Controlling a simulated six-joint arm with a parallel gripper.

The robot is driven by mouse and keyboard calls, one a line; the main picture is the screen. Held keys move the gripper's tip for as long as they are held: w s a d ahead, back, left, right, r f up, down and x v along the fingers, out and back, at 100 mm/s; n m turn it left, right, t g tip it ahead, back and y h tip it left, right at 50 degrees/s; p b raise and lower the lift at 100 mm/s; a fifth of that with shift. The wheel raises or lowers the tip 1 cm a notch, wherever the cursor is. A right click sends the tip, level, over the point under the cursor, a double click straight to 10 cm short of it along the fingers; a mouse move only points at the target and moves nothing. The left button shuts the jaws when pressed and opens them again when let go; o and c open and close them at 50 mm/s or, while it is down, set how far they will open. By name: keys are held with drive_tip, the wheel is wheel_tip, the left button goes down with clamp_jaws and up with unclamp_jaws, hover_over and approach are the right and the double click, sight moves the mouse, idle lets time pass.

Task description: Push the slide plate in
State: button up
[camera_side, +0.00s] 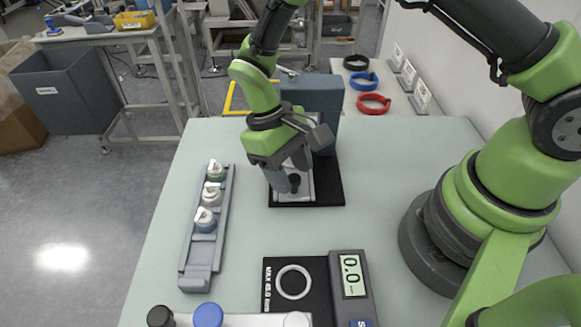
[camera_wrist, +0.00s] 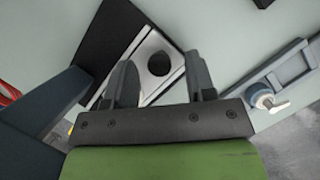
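The slide plate (camera_side: 306,186) is a silver metal plate lying on a black base (camera_side: 331,186), in front of a blue-grey upright block (camera_side: 325,95). In the wrist view the plate (camera_wrist: 147,85) shows a dark round opening (camera_wrist: 159,63) near its outer end. My gripper (camera_side: 288,180) is low over the plate, and its fingers hide part of it in the side view. In the wrist view my gripper (camera_wrist: 163,82) has its two fingers well apart, with the plate visible between them and nothing held. I cannot tell whether a finger touches the plate.
A blue-grey rack (camera_side: 200,255) with several capped containers (camera_side: 206,218) stands to the left. A scale (camera_side: 350,275) reading 0.0 and a white ring (camera_side: 293,282) on a black pad are at the front. Red (camera_side: 374,104) and blue rings (camera_side: 364,80) lie at the back right.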

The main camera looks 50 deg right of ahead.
drive_tip(key=v, duration=1)
drive_tip(key=shift+a, duration=0.1)
drive_tip(key=s+a+n+t+h, duration=0.4)
drive_tip(key=n, duration=1.2)
drive_tip(key=x, duration=1)
drive_tip(key=shift+d, duration=0.1)
